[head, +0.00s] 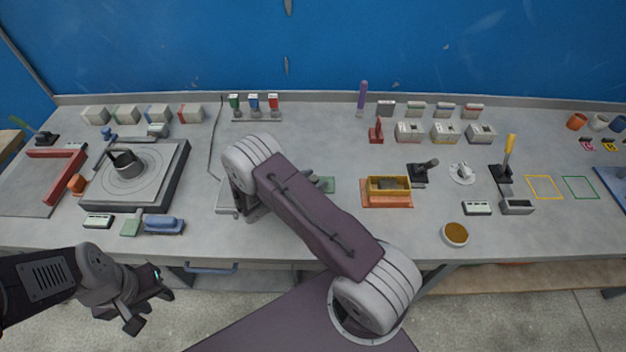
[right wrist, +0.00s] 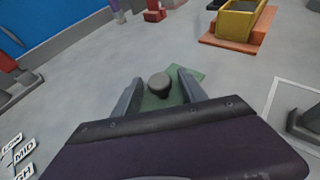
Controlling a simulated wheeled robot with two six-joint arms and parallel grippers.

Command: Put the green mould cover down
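The green mould cover (right wrist: 185,92), a flat green plate with a grey knob (right wrist: 159,84), shows in the right wrist view. It appears to lie on the grey table. In the head view only part of a green plate (head: 327,184) shows beside my right arm. The fingers of my right gripper (right wrist: 160,92) stand apart on either side of the knob, with gaps visible. My left gripper (head: 150,308) is open and empty, in front of the table's front edge at lower left.
An orange mould with a yellow box (head: 388,190) stands right of the cover. A brown-filled bowl (head: 455,234) is near the front edge. A round turntable (head: 130,172) stands at left. Several small devices line the back. Bare table lies between the cover and the mould.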

